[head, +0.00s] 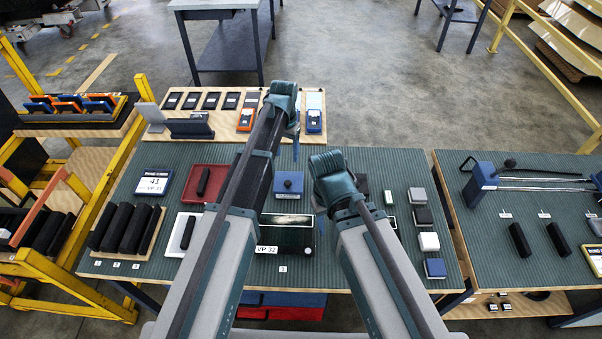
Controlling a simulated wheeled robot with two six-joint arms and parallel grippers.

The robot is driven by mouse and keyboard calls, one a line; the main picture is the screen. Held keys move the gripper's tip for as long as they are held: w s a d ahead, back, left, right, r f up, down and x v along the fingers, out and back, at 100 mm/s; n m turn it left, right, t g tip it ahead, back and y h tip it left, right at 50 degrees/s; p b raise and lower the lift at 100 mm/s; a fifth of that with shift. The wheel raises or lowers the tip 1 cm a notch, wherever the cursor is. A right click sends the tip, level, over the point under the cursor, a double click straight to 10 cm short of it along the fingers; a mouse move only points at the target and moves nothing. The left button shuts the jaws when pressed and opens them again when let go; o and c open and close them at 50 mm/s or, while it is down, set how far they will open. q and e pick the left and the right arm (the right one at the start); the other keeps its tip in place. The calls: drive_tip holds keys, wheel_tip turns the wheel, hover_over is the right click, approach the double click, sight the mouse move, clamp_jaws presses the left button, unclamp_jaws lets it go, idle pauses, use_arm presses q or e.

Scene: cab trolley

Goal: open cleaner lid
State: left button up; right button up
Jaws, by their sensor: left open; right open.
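A dark box (286,237) with a "VP 32" label, a small white knob and a greenish top band stands at the table's front middle. It looks like the cleaner; my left arm hides its left side, and I cannot tell how its lid stands. My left gripper (294,130) is open over the table's back edge, beyond the box, by the board of small devices. My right gripper (322,198) is open above the table, just right of and behind the box. Its fingers are mostly hidden by its own wrist. Neither gripper visibly touches the box.
The green ribbed table (375,262) carries a red tray (190,184), black rollers (118,228) at left, a blue block (289,183) behind the box and small blocks (428,241) at right. A yellow rack (75,255) stands left; another table (540,263) stands right.

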sight(288, 182)
use_arm(q)
wheel_tip(288, 182, down, 14)
drive_tip(key=b, duration=1.3)
drive_tip(key=shift+a+b, duration=0.1)
drive_tip(key=shift+b, duration=0.3)
use_arm(e)
wheel_tip(288, 182, down, 14)
drive_tip(key=shift+a+r, duration=0.1)
use_arm(q)
drive_tip(key=shift+s+r, duration=0.1)
drive_tip(key=shift+c, duration=0.3)
clamp_jaws()
